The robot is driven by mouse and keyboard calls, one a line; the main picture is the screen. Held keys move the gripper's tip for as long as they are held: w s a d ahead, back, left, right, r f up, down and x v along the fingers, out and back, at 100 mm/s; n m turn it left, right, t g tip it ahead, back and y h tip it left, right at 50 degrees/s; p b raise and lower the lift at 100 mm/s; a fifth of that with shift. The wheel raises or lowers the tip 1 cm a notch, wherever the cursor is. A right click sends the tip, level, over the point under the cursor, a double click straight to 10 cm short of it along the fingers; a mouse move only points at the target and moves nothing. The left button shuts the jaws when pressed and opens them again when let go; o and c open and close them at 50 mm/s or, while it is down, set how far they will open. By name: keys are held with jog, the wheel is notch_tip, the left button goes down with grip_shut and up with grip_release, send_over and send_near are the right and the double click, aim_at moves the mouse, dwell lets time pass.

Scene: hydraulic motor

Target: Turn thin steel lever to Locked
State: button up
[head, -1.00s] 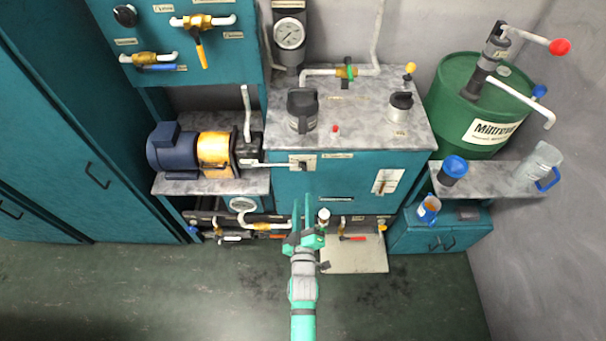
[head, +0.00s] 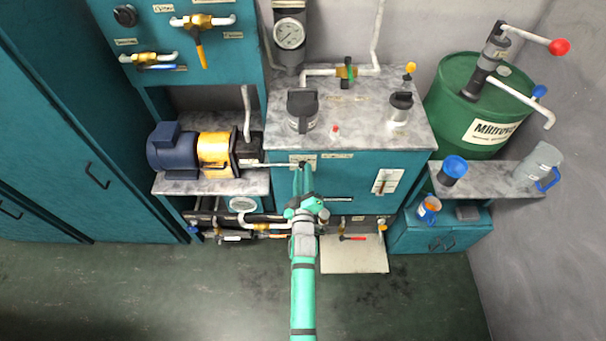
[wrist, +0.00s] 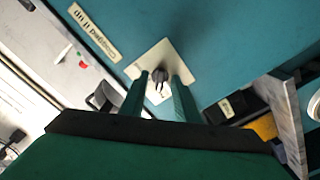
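A small lever with a dark hub (wrist: 160,76) sits on a pale plate (wrist: 150,58) on the teal cabinet front; I cannot tell whether it is the thin steel lever. In the head view the plate (head: 294,159) shows just beyond my fingertips, and the lever is mostly hidden. My gripper (head: 303,172) points at the plate. In the wrist view my gripper (wrist: 160,80) is open, with one green finger on each side of the lever. Contact with it cannot be made out. No Locked marking can be read.
A blue and yellow motor (head: 205,150) stands on a shelf to the left. The grey cabinet top (head: 355,118) holds a dark-lidded can (head: 302,110) and other fittings. A green drum (head: 475,110) stands at the right. The floor in front is clear.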

jog(key=shift+w, duration=0.1)
jog(key=shift+c, duration=0.6)
grip_shut()
jog(key=shift+m, duration=0.4)
jog(key=m, duration=0.6)
jog(key=shift+m, duration=0.3)
jog(key=m, duration=1)
jog(key=shift+a, duration=0.1)
jog(key=shift+m, duration=0.4)
